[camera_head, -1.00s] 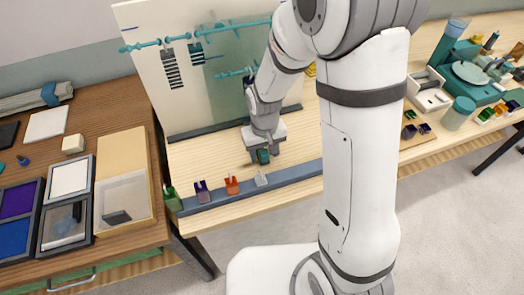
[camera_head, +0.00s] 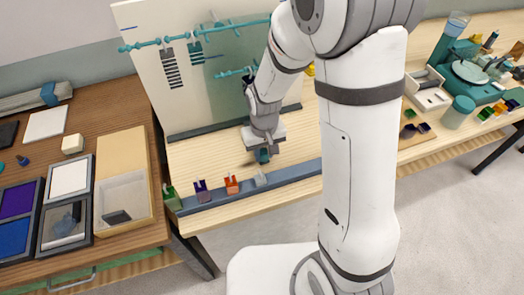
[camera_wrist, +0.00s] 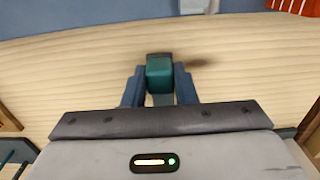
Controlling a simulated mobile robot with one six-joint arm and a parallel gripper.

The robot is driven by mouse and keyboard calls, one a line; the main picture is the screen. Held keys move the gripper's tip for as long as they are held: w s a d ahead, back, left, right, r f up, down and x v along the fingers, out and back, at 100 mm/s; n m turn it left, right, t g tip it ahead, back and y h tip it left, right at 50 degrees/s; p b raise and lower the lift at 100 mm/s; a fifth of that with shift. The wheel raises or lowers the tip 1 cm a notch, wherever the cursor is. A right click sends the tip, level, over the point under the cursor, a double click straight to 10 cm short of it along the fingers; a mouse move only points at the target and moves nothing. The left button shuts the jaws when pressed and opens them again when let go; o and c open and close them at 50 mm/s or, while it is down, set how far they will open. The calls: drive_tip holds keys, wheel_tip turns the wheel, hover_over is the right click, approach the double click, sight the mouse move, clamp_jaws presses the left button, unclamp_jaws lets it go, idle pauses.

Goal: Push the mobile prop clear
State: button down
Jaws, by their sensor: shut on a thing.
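My gripper (camera_wrist: 160,84) is shut on a small dark teal block (camera_wrist: 159,72), with one blue-grey finger on each side of it. In the head view my gripper (camera_head: 263,157) points down just above or at the pale wooden table, behind the blue-grey rail. The block shows there only as a small teal patch. A shadow lies beside it in the wrist view; whether it touches the table I cannot tell. Teal glass rods (camera_head: 232,28) with striped hanging pieces (camera_head: 171,68) are mounted at the pale upright board behind. Which piece is the mobile prop is not clear.
The blue-grey rail (camera_head: 225,193) runs along the front table edge. Green (camera_head: 170,192), purple (camera_head: 201,190), orange (camera_head: 232,184) and pale grey (camera_head: 261,179) clips stand along it. Trays lie on the left table. The wood between rail and board is mostly clear left of my gripper.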

drive_tip(key=shift+w, duration=0.1)
drive_tip(key=w, duration=0.2)
drive_tip(key=shift+w+a+b, duration=0.3)
drive_tip(key=shift+a, duration=0.1)
drive_tip(key=shift+r, duration=0.1)
drive_tip(key=c, duration=1.2)
unclamp_jaws()
drive_tip(key=shift+o, duration=0.2)
wheel_tip(320, 180, up, 8)
drive_tip(key=shift+f, duration=0.2)
